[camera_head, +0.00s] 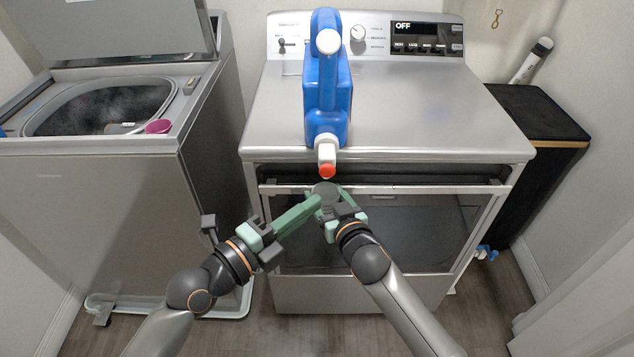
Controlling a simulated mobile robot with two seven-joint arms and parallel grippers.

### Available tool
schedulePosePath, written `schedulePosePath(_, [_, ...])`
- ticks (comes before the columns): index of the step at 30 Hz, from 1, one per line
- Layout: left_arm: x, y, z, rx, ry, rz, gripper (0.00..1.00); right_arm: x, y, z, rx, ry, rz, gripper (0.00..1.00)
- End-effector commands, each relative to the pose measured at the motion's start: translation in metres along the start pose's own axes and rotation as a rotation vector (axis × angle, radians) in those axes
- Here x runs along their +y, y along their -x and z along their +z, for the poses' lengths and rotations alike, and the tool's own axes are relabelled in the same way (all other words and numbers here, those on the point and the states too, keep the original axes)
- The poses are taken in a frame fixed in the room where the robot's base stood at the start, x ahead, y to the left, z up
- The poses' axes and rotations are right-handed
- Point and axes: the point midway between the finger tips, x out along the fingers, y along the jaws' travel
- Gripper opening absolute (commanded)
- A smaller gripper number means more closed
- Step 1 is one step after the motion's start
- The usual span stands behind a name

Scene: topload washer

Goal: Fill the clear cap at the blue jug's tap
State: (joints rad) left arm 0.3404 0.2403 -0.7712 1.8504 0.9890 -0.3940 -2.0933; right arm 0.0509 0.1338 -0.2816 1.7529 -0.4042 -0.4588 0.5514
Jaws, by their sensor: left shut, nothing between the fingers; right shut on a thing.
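The blue jug (327,90) lies on the dryer top with its white tap (326,146) hanging past the front edge. The tap has a red end (327,170). The clear cap (324,188) looks like a small grey, see-through round thing just below the red end. My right gripper (333,203) is shut on it. My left gripper (316,202) is shut and empty, its fingertips close beside the cap and below the tap. Whether they touch the cap, and whether there is liquid in it, I cannot tell.
The silver dryer (430,120) has its front edge and door (400,225) right behind my grippers. The topload washer (95,190) stands open at the left, with a pink cup (158,126) on its rim. A black cabinet (540,125) is at the right.

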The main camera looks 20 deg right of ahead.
Motion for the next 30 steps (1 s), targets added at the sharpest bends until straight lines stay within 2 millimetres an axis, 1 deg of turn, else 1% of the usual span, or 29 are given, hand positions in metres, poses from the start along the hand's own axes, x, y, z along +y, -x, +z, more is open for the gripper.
schedulePosePath(1, [-0.001, -0.010, 0.000, -0.001, 0.002, -0.003, 0.00, 0.000, 0.000, 0.000, 0.000, 0.000, 0.000, 0.20])
schedulePosePath(4, [-0.001, -0.026, 0.000, 0.000, 0.002, -0.003, 0.00, 0.000, 0.000, 0.000, 0.000, 0.000, 0.000, 0.20])
schedulePosePath(5, [-0.001, -0.030, 0.002, -0.001, 0.001, -0.002, 0.00, 0.000, 0.000, 0.000, 0.000, 0.000, 0.000, 0.20])
schedulePosePath(6, [-0.001, -0.033, 0.008, -0.003, -0.001, 0.000, 0.00, 0.000, 0.000, 0.000, 0.000, 0.000, 0.000, 0.20])
schedulePosePath(12, [-0.001, -0.048, 0.023, -0.002, 0.000, 0.000, 0.00, 0.000, 0.000, 0.000, 0.000, 0.000, 0.000, 0.20])
schedulePosePath(17, [0.000, -0.053, 0.028, 0.000, 0.000, 0.000, 0.00, 0.000, 0.000, 0.000, 0.000, 0.000, 0.000, 0.20])
schedulePosePath(27, [0.000, -0.053, 0.029, 0.000, -0.001, 0.000, 0.00, 0.000, 0.000, 0.000, 0.000, 0.000, 0.000, 0.20])
schedulePosePath(30, [0.000, -0.056, 0.032, 0.000, -0.003, 0.001, 0.00, 0.000, 0.000, 0.000, 0.000, 0.000, 0.000, 0.20])
